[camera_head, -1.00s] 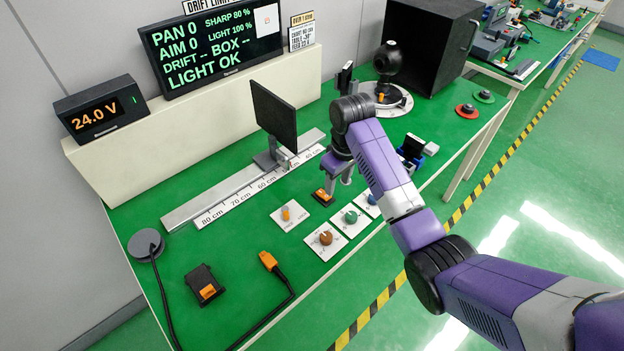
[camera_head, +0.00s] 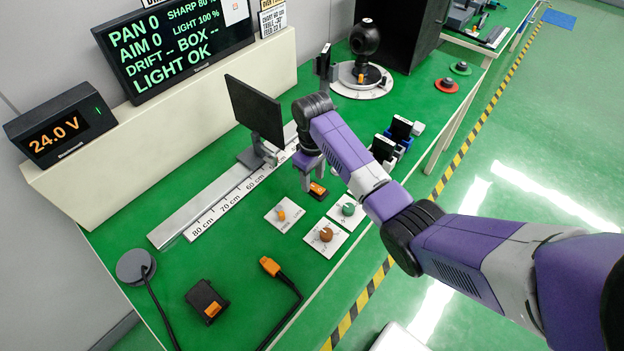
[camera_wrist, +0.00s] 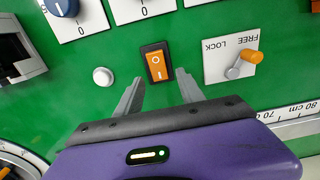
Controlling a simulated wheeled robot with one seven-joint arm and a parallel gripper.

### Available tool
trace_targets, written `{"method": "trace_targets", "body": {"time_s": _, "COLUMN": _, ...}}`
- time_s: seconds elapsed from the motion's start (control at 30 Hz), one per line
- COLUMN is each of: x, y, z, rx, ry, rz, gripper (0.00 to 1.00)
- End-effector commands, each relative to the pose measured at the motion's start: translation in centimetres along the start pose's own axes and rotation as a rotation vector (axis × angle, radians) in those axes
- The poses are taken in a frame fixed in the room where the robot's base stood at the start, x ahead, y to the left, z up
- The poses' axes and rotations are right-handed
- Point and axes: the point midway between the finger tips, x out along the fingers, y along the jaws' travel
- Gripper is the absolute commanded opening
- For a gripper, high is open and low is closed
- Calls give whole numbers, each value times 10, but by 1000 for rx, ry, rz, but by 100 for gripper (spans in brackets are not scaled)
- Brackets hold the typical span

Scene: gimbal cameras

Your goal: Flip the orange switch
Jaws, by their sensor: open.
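The orange switch (camera_wrist: 157,66) is a rocker in a black frame on the green bench, marked O and I. It also shows in the head view (camera_head: 318,190), partly beside my fingers. My gripper (camera_wrist: 160,80) is open and empty, its two fingertips spread on either side of the switch's near end in the wrist view. In the head view my gripper (camera_head: 313,181) points down just above the switch. I cannot tell the exact height, and no contact shows.
A LOCK/FREE plate with an orange-tipped lever (camera_wrist: 247,58) lies right of the switch in the wrist view. A white round button (camera_wrist: 103,77) lies left. Knob plates (camera_head: 325,237) stand nearby. A black panel (camera_head: 255,110) rises on the rail behind.

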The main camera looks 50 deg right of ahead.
Motion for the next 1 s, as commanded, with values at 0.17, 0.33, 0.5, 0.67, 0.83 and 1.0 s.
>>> {"method": "trace_targets", "body": {"time_s": 0.17, "x": 14, "y": 0, "z": 0, "rx": 0, "ry": 1, "rz": 1, "gripper": 45}}
{"method": "trace_targets", "body": {"time_s": 0.33, "x": 17, "y": 0, "z": 0, "rx": 0, "ry": 1, "rz": 0, "gripper": 45}}
{"method": "trace_targets", "body": {"time_s": 0.5, "x": 16, "y": 0, "z": 0, "rx": 0, "ry": 1, "rz": 0, "gripper": 38}}
{"method": "trace_targets", "body": {"time_s": 0.67, "x": 16, "y": 0, "z": 0, "rx": 0, "ry": 1, "rz": 0, "gripper": 6}}
{"method": "trace_targets", "body": {"time_s": 0.83, "x": 16, "y": 0, "z": 0, "rx": 0, "ry": 2, "rz": 0, "gripper": 0}}
{"method": "trace_targets", "body": {"time_s": 1.0, "x": 13, "y": -2, "z": 2, "rx": 0, "ry": 50, "rz": -5, "gripper": 0}}
